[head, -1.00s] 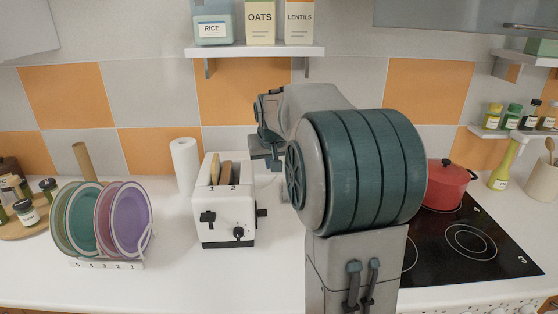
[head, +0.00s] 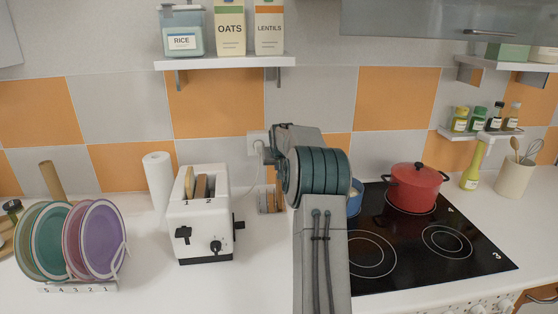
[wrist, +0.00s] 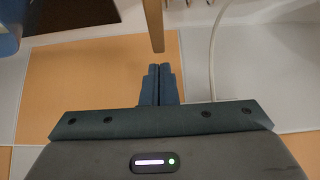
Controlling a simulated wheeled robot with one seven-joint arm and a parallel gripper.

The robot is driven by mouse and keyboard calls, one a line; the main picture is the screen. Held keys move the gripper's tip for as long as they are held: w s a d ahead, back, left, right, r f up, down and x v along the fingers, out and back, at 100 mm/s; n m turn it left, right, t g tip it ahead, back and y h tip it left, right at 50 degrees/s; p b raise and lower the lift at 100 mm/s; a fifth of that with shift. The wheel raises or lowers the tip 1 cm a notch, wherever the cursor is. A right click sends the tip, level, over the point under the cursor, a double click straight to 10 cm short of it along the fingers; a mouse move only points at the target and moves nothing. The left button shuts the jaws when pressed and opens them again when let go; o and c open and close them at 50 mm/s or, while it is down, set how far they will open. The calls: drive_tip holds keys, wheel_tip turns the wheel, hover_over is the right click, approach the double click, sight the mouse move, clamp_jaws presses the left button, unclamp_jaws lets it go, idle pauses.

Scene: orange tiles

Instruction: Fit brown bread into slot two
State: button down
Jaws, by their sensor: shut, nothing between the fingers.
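The white toaster (head: 205,228) stands on the counter, left of my arm, its slots marked 1 and 2 on top. A light golden slice (head: 188,182) stands upright in slot one. A browner slice (head: 201,187) stands upright in slot two, its top showing above the opening; how deep it sits is hard to tell. My gripper (wrist: 158,70) is shut and empty in the wrist view, its fingertips together just below a narrow tan wooden piece (wrist: 153,25). In the head view my arm hides the fingers.
A wooden and grey item (head: 268,201) sits between toaster and arm, partly hidden. A plate rack (head: 78,287) and paper roll (head: 158,180) stand left. A red pot (head: 414,190) is on the black hob (head: 430,245) at right. A shelf (head: 225,62) hangs above. The counter front is clear.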

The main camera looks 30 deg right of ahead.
drive_tip(key=shift+p+x, duration=0.3)
drive_tip(key=shift+x, duration=1.65)
drive_tip(key=shift+a+f, duration=0.15)
